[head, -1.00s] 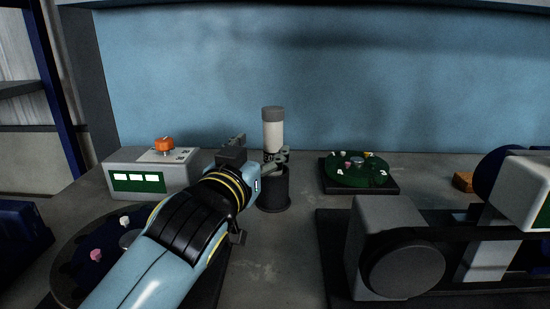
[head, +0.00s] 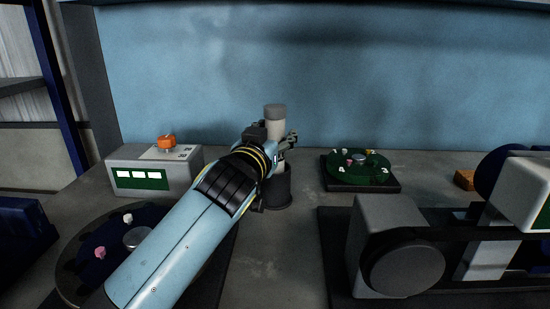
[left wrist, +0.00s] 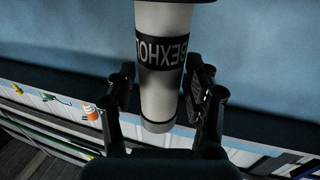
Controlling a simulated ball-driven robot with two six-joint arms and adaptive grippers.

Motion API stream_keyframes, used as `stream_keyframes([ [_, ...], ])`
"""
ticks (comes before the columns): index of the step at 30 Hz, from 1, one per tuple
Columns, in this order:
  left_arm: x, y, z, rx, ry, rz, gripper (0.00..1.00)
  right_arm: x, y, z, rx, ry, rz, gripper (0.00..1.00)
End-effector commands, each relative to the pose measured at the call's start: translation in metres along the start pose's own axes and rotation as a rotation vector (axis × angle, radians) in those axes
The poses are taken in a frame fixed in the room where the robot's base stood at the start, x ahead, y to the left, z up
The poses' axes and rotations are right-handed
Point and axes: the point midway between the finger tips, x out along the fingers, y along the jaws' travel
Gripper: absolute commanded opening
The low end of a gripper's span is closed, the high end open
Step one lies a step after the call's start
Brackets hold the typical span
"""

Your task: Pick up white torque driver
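The white torque driver (head: 278,128) is an upright pale cylinder with a grey cap, standing in a dark round holder (head: 277,191) at the middle of the bench. My left gripper (head: 287,145) is at the driver's upper body and hides part of it. In the left wrist view, the driver (left wrist: 159,95) with its black lettered band lies between the two fingers of the left gripper (left wrist: 163,88). The fingers are apart on either side, and no clear grip on it shows. My right gripper is not in view.
A white box with an orange knob (head: 167,141) stands at left, behind a dark round tray (head: 72,262). A green disc (head: 344,170) on a dark base is right of the driver. A large grey machine (head: 375,225) fills the right front.

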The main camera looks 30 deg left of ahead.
Motion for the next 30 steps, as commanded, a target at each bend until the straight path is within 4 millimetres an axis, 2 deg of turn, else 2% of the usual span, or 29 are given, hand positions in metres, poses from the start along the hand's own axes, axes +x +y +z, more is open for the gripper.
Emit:
stream_keyframes([
  [2, 0.000, 0.000, 0.000, 0.000, 0.000, 0.000, 0.38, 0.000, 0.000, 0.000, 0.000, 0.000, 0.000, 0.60],
  [10, 0.000, 0.000, 0.000, -0.001, 0.000, 0.000, 0.03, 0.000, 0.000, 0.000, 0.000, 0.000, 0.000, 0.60],
  [17, 0.000, 0.000, -0.004, -0.001, 0.006, 0.001, 0.01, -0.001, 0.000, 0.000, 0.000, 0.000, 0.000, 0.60],
  [20, 0.000, 0.000, -0.012, -0.003, 0.007, 0.000, 0.01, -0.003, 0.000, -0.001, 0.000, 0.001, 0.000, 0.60],
  [30, 0.000, 0.000, -0.076, -0.003, 0.010, 0.000, 0.01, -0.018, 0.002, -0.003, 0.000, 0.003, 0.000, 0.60],
])
